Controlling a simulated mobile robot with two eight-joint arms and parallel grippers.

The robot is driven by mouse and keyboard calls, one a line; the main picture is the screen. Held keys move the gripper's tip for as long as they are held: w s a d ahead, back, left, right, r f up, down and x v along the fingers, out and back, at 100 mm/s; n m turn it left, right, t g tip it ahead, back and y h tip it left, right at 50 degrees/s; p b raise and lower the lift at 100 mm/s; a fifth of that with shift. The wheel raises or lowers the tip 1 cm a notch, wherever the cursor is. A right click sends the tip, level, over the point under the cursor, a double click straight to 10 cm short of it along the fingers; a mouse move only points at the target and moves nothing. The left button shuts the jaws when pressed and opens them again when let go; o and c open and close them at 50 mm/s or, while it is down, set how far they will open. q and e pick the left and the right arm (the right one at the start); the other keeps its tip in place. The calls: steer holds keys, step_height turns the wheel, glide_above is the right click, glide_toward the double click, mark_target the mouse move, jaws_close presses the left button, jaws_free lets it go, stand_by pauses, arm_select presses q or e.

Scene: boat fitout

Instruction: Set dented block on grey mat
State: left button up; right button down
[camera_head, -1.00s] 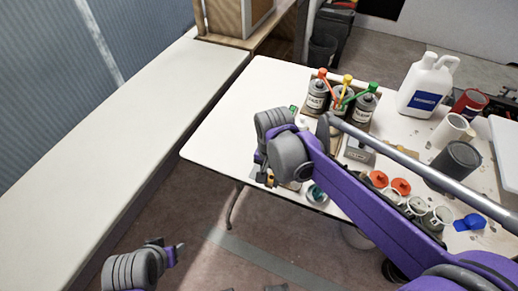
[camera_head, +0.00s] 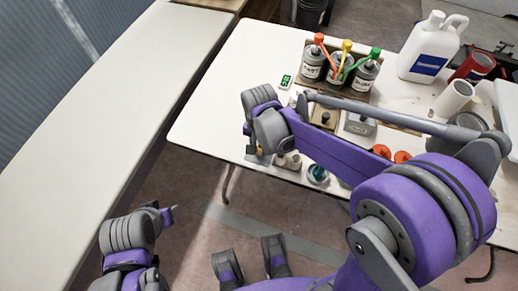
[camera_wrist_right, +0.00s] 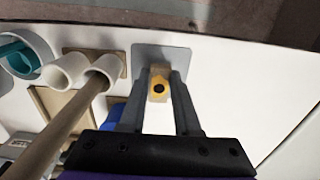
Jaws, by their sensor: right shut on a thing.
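My right gripper (camera_wrist_right: 158,92) is shut on the dented block (camera_wrist_right: 159,72), a small tan block with a round yellow patch and dark centre facing the wrist camera. The grey mat (camera_wrist_right: 180,55), a flat rounded plate on the white table, lies just beyond the fingertips in the wrist view, overlapped by the block. Whether the block touches it is unclear.
On the white table (camera_head: 225,110) stand several bottles with coloured caps (camera_head: 340,65), a white jug (camera_head: 430,48) and a red can (camera_head: 473,68). A bare bench (camera_head: 95,130) runs along the left.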

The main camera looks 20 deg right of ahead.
mark_target(259, 150)
steer(key=shift+f, duration=0.85)
steer(key=shift+f, duration=0.15)
steer(key=c, duration=0.6)
jaws_free()
steer(key=shift+r, duration=0.35)
step_height(259, 150, up, 12)
steer(key=shift+f+p, duration=0.15)
steer(key=shift+p, duration=0.7)
